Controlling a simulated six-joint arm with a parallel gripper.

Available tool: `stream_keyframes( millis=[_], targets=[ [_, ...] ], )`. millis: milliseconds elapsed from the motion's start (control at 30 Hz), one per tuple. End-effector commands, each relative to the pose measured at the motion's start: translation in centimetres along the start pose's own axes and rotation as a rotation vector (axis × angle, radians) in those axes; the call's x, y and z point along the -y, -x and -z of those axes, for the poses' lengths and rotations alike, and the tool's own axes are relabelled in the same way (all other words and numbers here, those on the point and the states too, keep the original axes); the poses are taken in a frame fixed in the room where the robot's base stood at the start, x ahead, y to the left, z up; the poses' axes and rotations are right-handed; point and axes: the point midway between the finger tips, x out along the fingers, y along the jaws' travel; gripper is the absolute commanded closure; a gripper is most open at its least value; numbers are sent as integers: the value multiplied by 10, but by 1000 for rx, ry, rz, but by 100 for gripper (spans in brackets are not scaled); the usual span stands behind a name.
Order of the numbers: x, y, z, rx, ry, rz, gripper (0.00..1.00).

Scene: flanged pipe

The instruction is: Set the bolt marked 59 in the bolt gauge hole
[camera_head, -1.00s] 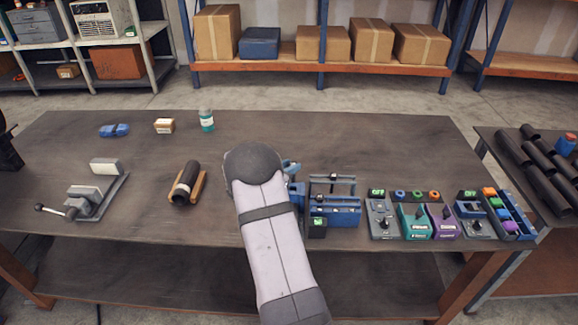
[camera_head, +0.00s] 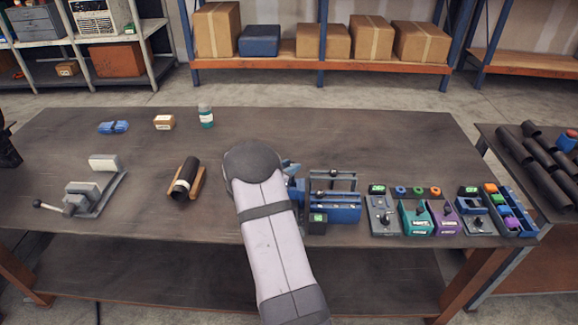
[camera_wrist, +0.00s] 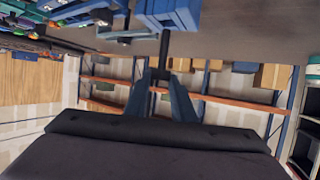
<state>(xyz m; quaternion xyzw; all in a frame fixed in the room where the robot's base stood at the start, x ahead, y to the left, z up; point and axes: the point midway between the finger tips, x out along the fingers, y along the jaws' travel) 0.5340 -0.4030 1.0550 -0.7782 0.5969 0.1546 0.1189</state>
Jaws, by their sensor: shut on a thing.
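My gripper (camera_wrist: 160,75) shows its two blue-grey fingers in the wrist view, closed on a dark, thin shaft (camera_wrist: 164,48). The shaft looks like a bolt, and it points up toward a blue device in that view. No number can be read on it. In the head view my arm hides most of the gripper; only a bit of blue finger (camera_head: 291,168) shows, just left of the blue device (camera_head: 335,213) with metal bars and a small green display. Which device has the bolt gauge hole cannot be told, and no hole is visible.
To the right stand a grey unit (camera_head: 381,216), teal (camera_head: 415,220) and purple (camera_head: 445,220) blocks, and a blue bin (camera_head: 518,227) of coloured pieces. To the left are a dark cylinder on a wooden cradle (camera_head: 200,184) and a clamp (camera_head: 83,197). The table's back middle is clear.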

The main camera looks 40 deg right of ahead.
Motion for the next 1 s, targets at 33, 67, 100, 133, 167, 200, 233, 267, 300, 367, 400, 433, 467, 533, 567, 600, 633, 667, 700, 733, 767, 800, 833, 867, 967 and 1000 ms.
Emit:
stream_keyframes(
  millis=[33,67,100,133,167,200,233,267,300,367,400,433,467,533,567,600,633,667,700,733,767,800,833,867,967,1000],
  targets=[
    [0,-1,-2,-2,0,0,100],
    [0,-1,-2,-2,0,0,100],
    [0,-1,-3,-2,0,0,100],
    [0,-2,-3,-2,0,0,100],
    [0,-2,-3,-2,0,0,100],
    [0,-2,-3,-2,0,0,100],
    [0,-1,-3,-2,0,0,100],
    [0,-1,-3,-2,0,0,100],
    [0,-1,-2,-2,0,0,100],
    [0,-1,-3,-2,0,0,100],
    [0,-1,-3,-2,0,0,100],
    [0,-1,-3,-2,0,0,100],
    [0,-1,-3,-2,0,0,100],
    [0,-1,-3,-2,0,0,100],
    [0,-1,-3,-2,0,0,100],
    [0,-2,-3,-2,0,0,100],
    [0,-2,-3,-2,0,0,100],
    [0,-2,-4,-2,0,0,100],
    [0,-2,-5,-2,0,0,100],
    [0,-3,-6,-1,0,0,100],
    [0,-3,-6,-1,0,0,100],
    [0,-4,-8,-1,1,0,100],
    [0,-4,-9,-1,1,0,100],
    [0,-4,-10,-1,1,0,100],
    [0,-6,-15,-1,1,0,100],
    [0,-7,-16,-2,1,0,100]
  ],
)
